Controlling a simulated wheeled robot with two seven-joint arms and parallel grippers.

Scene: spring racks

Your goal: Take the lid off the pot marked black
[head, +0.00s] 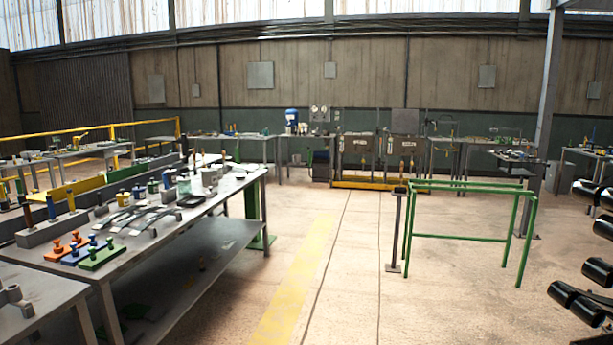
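Neither of my grippers is in view. On the long grey workbench (225,203) at the left stand several small pot-like containers.
Orange, blue and green knobbed blocks (101,257) sit at the bench's near end. A green frame (462,238) and a thin post (396,232) stand on the floor at right. Dark cylinders (592,308) fill the right edge. The floor between is clear.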

